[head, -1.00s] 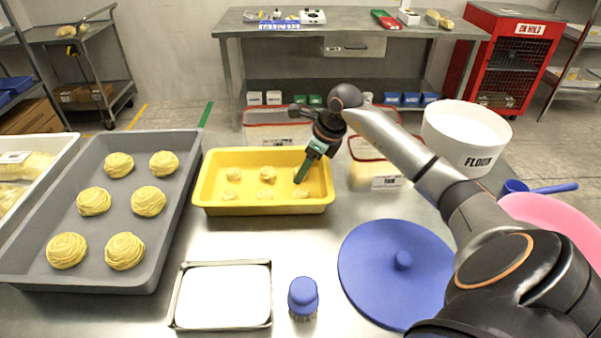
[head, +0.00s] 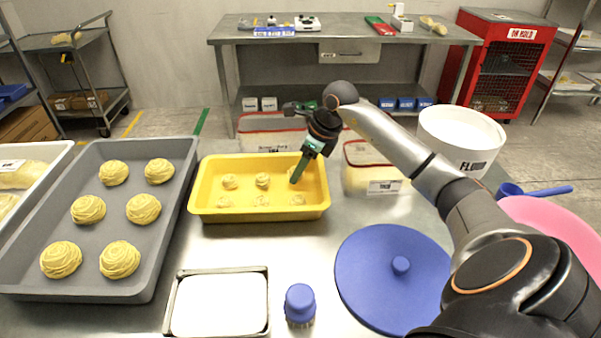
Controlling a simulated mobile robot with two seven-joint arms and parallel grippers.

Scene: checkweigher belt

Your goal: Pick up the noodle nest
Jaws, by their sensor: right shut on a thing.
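Several small pale-yellow noodle nests, such as the back middle one (head: 263,180), lie in the yellow tray (head: 258,216). Larger yellow nests, such as this one (head: 143,208), sit in rows in the grey tray (head: 75,283) at the left. My right gripper (head: 296,180) points down into the back right part of the yellow tray. It is shut on a small nest there, which the green fingers mostly hide. I cannot tell whether that nest is clear of the tray floor. My left gripper is not in view.
A clear tub with a red rim (head: 370,165) and a white flour bucket (head: 458,140) stand behind and right. In front lie a blue lid (head: 385,285), a blue-handled brush (head: 300,303) and a shallow metal pan (head: 219,305). Bare steel shows between them.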

